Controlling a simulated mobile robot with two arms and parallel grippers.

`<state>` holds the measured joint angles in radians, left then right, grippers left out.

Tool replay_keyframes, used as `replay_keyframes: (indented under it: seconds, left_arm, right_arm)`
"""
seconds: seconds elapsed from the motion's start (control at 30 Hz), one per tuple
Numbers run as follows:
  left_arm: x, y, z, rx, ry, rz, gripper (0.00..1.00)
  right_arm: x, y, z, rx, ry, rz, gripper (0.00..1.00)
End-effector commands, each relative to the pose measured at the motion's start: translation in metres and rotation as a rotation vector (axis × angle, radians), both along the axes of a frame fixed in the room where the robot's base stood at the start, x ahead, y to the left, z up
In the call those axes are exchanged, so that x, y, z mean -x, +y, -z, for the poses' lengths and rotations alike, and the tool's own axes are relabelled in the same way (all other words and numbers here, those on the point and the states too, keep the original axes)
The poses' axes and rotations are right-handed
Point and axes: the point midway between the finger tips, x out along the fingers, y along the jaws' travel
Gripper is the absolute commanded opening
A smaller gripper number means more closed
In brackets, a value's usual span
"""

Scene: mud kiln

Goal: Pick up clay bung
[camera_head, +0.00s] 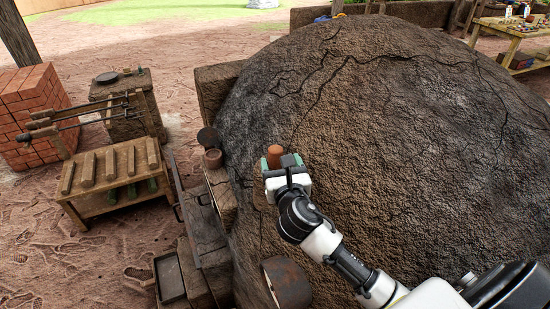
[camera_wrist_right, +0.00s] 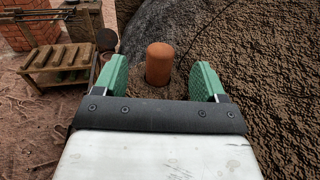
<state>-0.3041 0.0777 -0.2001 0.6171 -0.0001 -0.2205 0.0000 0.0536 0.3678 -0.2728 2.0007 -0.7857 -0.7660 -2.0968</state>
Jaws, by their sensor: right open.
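The clay bung (camera_head: 274,152) is a small orange-brown cylinder with a rounded top at the left flank of the mud kiln (camera_head: 370,120). In the right wrist view the bung (camera_wrist_right: 160,62) stands upright, with its lower end against the rough brown surface. My right gripper (camera_head: 277,160) is at the bung in the head view. In the wrist view its green fingers (camera_wrist_right: 160,80) are spread apart, one to each side of the bung, with gaps between. The bung appears a little beyond the fingertips. Nothing is held. My left gripper does not show.
A rusty metal drum (camera_head: 287,282) sits below my right arm. The kiln's bulging wall rises close on the right.

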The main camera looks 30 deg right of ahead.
Motion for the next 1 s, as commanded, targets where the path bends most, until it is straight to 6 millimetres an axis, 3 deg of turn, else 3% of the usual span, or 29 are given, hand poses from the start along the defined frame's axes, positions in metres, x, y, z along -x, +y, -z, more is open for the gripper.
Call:
replay_keyframes:
  seconds: [0.07, 0.17, 0.53, 0.83, 1.0]
  left_arm:
    - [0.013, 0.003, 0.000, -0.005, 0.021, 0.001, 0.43]
    - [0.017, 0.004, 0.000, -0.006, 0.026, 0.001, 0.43]
    - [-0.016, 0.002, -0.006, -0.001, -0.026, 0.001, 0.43]
    - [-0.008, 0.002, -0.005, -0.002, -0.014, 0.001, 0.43]
    - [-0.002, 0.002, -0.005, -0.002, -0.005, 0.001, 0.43]
  right_arm:
    - [-0.010, -0.003, 0.000, -0.002, -0.001, 0.002, 0.71]
    - [-0.016, -0.005, 0.000, -0.003, 0.001, 0.001, 0.71]
    - [-0.060, -0.020, 0.004, -0.004, 0.000, 0.002, 0.71]
    - [-0.065, -0.021, 0.005, -0.005, 0.002, 0.001, 0.71]
    - [-0.065, -0.021, 0.005, -0.005, 0.002, 0.001, 0.47]
